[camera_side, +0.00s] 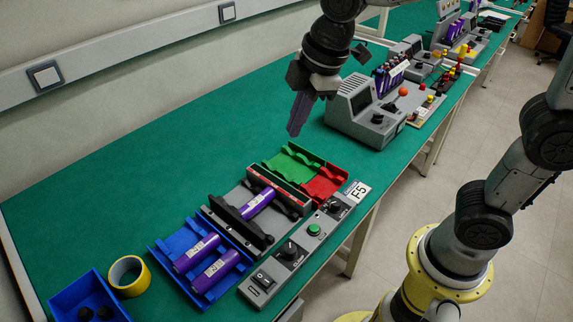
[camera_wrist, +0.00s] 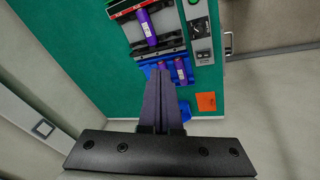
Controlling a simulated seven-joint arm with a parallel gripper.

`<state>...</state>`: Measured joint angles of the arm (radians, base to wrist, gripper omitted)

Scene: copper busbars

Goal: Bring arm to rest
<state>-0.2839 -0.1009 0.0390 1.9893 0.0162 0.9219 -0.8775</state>
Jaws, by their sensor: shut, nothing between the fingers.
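My gripper (camera_side: 297,127) hangs in the air above the green table (camera_side: 110,180), fingers pointing down, above and behind the red and green trays. Its purple fingers are shut and empty. In the wrist view my gripper (camera_wrist: 161,68) also shows with its fingers together. Below it in that view, a purple cylinder (camera_wrist: 146,27) lies in a grey and black holder. In the side view this purple cylinder (camera_side: 257,203) lies between the black rails.
Two purple cylinders lie in a blue tray (camera_side: 168,262). A green tray (camera_side: 283,160), a red tray (camera_side: 325,187) and a control panel (camera_side: 287,259) stand nearby. Yellow tape (camera_side: 129,276) and a blue bin (camera_side: 70,296) are at front left. A grey machine (camera_side: 356,108) stands right of my gripper.

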